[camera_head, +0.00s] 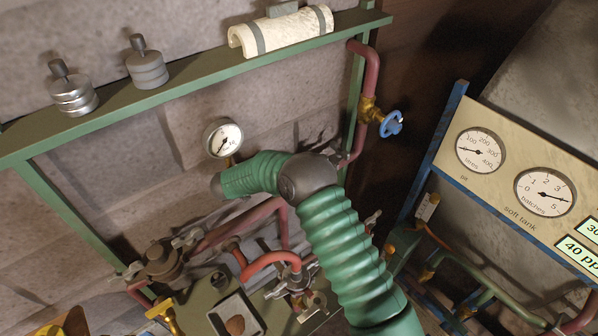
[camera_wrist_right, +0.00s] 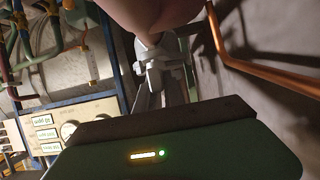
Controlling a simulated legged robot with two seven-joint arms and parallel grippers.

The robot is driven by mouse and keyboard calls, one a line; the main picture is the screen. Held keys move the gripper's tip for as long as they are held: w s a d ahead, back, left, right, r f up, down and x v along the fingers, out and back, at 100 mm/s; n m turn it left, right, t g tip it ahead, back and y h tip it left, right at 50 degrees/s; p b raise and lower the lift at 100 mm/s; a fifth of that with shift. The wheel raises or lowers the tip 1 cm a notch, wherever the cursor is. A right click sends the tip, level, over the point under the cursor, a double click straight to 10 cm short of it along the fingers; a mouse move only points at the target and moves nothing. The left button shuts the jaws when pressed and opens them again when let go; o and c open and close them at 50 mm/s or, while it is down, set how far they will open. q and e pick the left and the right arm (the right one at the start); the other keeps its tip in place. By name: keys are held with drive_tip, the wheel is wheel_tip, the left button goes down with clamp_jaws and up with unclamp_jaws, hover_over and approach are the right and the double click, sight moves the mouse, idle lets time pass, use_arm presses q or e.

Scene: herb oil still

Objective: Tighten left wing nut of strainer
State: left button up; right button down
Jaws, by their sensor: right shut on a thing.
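A dark round fitting with wing-shaped handles (camera_head: 165,262) stands at the lower left of the head view. A second fitting with winged handles (camera_head: 290,278) stands lower centre under a red hose. I cannot tell which one is the strainer. What lies between the tips is too dark to name. My left gripper is not in view.
A green shelf (camera_head: 200,85) with weights crosses the top. A pressure gauge (camera_head: 222,138) sits beside my right forearm. A blue-handled valve (camera_head: 390,123) and a gauge panel (camera_head: 510,215) stand right. A copper pipe (camera_wrist_right: 262,68) runs close by in the wrist view.

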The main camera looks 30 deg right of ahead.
idle(0.5)
drive_tip(key=c, duration=1.8)
unclamp_jaws()
drive_tip(key=o, duration=0.3)
drive_tip(key=shift+w+f, duration=0.1)
drive_tip(key=shift+w, duration=0.05)
drive_tip(key=shift+o, duration=0.2)
drive_tip(key=shift+a+b, duration=0.3)
drive_tip(key=shift+a, duration=0.05)
drive_tip(key=w+b+v, duration=0.1)
drive_tip(key=b+v, duration=0.4)
drive_tip(key=v, duration=1.1)
drive_tip(key=shift+s, duration=0.25)
drive_tip(key=shift+a, duration=0.1)
